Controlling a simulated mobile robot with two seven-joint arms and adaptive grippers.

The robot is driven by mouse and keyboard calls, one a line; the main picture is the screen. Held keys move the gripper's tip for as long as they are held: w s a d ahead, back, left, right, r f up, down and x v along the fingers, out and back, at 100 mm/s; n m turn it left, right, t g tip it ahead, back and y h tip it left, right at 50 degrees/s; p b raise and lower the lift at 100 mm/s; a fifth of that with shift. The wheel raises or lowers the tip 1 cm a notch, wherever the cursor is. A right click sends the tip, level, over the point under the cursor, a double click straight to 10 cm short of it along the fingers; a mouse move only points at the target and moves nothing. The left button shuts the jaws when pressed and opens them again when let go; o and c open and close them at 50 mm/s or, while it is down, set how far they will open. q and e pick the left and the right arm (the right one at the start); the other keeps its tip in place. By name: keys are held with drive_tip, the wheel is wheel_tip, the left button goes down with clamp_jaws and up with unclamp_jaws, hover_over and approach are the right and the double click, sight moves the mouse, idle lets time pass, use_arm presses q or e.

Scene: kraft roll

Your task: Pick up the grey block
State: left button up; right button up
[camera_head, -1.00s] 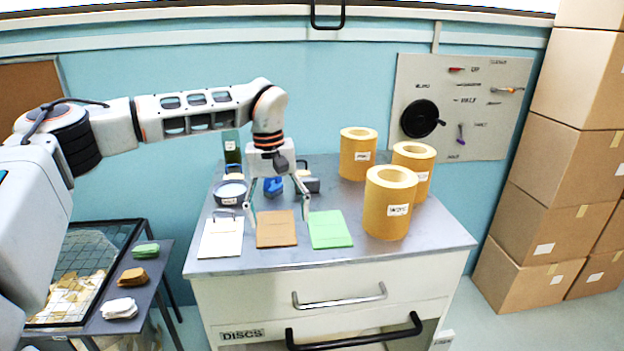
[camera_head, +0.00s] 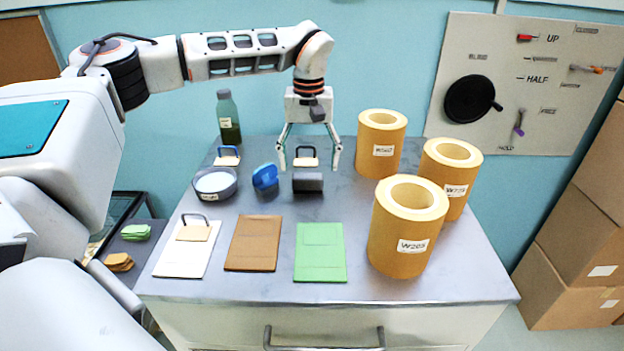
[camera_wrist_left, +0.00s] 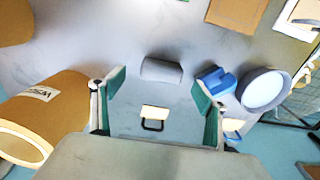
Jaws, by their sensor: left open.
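In the left wrist view the green-padded fingers (camera_wrist_left: 158,90) are spread wider than the block. I cannot tell the exact height above it. My right gripper is not in view.
A pale block with a black handle (camera_head: 306,161) is close behind the grey block. A blue object (camera_head: 265,178) and a round dish (camera_head: 215,184) stand left. Yellow rolls (camera_head: 408,228) stand right. White, brown and green cards (camera_head: 320,252) lie in front.

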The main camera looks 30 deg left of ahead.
sight(308, 176)
use_arm(q)
drive_tip(key=shift+s+f, duration=0.2)
drive_tip(key=shift+f, duration=0.7)
drive_tip(key=shift+a+f+p, duration=0.1)
drive_tip(key=shift+f+p, duration=0.2)
drive_tip(key=shift+f, duration=1.85)
drive_tip(key=c, duration=1.3)
